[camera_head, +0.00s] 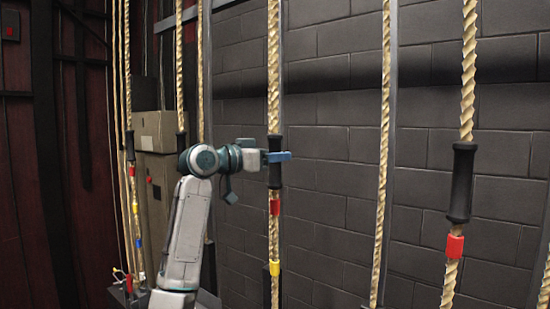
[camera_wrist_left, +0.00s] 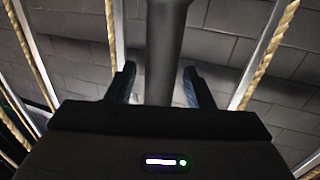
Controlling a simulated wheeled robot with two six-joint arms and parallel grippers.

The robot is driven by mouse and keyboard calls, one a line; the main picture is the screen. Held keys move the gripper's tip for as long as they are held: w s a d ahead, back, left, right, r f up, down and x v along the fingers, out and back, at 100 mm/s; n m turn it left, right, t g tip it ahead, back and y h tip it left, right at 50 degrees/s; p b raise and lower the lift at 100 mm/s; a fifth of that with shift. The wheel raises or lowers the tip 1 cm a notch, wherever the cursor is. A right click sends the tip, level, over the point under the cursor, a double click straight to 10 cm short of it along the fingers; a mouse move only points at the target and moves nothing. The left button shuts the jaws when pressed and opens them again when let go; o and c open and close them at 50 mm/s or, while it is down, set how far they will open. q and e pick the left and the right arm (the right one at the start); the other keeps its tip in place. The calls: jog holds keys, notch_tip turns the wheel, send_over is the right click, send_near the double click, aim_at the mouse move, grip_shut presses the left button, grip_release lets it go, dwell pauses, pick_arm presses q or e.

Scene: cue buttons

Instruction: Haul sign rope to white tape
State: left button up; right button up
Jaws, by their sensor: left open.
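A tan rope (camera_head: 274,60) hangs upright in the middle of the head view. It carries a black grip sleeve (camera_head: 275,178), with red tape (camera_head: 274,207) and yellow tape (camera_head: 274,267) below. My left gripper (camera_head: 279,157) is at the sleeve, its blue fingers level with the upper part. In the left wrist view, its two dark fingers (camera_wrist_left: 159,80) are apart, one on each side of the dark sleeve (camera_wrist_left: 165,50), with gaps showing. I see no white tape on this rope. Which rope is the sign rope cannot be told. My right gripper is out of view.
Another rope with a black sleeve (camera_head: 462,182) and red tape (camera_head: 454,246) hangs at right. A plain rope (camera_head: 385,150) hangs between. More ropes with coloured tapes (camera_head: 138,243) hang at left. A dark block wall (camera_head: 330,200) is behind; beige boxes (camera_head: 160,132) stand at left.

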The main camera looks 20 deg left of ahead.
pick_arm(q)
jog(key=b+v, duration=0.4)
jog(key=v, duration=0.6)
jog(key=shift+a, duration=0.1)
dwell(0.4)
